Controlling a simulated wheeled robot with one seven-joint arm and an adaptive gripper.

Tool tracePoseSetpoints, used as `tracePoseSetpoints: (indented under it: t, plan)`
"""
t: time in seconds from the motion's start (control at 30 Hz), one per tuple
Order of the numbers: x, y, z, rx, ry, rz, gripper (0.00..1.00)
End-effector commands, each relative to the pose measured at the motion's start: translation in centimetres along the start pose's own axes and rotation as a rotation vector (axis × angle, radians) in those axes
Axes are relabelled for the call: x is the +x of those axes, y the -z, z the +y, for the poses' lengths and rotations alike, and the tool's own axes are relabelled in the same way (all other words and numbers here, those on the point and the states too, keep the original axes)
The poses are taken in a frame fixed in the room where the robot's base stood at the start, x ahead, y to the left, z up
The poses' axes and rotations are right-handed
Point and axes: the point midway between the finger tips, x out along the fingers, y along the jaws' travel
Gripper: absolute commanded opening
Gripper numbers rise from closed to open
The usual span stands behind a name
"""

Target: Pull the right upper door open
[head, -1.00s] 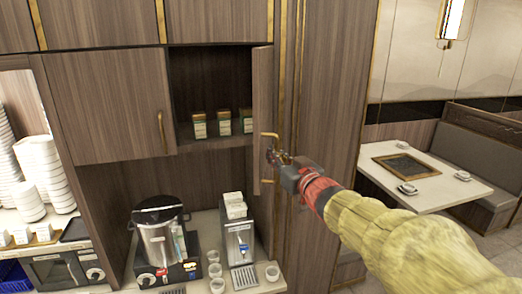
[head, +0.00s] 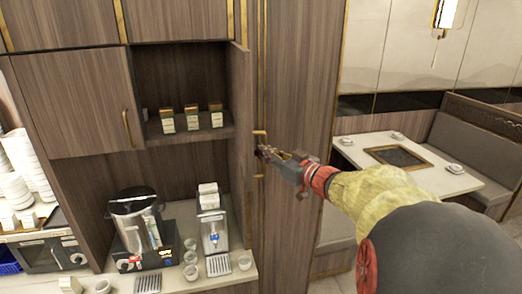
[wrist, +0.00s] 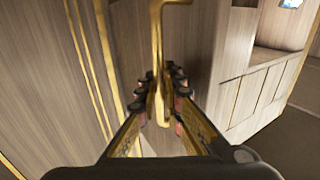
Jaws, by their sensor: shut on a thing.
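The right upper door (head: 241,120) stands swung wide open, seen nearly edge-on, at the right side of the open cupboard bay. Its brass handle (head: 259,135) is on the face toward the right. My gripper (head: 266,152) is at this handle. In the wrist view the handle (wrist: 156,50) runs down between the two fingers of my gripper (wrist: 162,98), which are closed around its bar. Inside the cupboard, several small tins (head: 192,117) stand on the shelf.
The left upper door (head: 75,103) is closed. Below are a steel urn (head: 137,222), a dispenser (head: 213,232) and cups (head: 190,258) on the counter. A tall wood panel (head: 296,100) stands close behind my gripper. A dining table (head: 430,178) and bench are at the right.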

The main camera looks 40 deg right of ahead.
Motion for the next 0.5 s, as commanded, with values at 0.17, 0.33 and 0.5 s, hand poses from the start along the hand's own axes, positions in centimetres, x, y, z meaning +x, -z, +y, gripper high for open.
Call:
tracePoseSetpoints:
  t: [0.17,0.33,0.5]
  plan:
    - [0.0,-0.15,0.0,0.002,0.0,-0.002,0.0]
    - [0.01,-0.12,0.01,0.001,0.0,-0.001,0.12]
    - [0.01,-0.04,0.01,0.0,-0.001,-0.001,0.22]
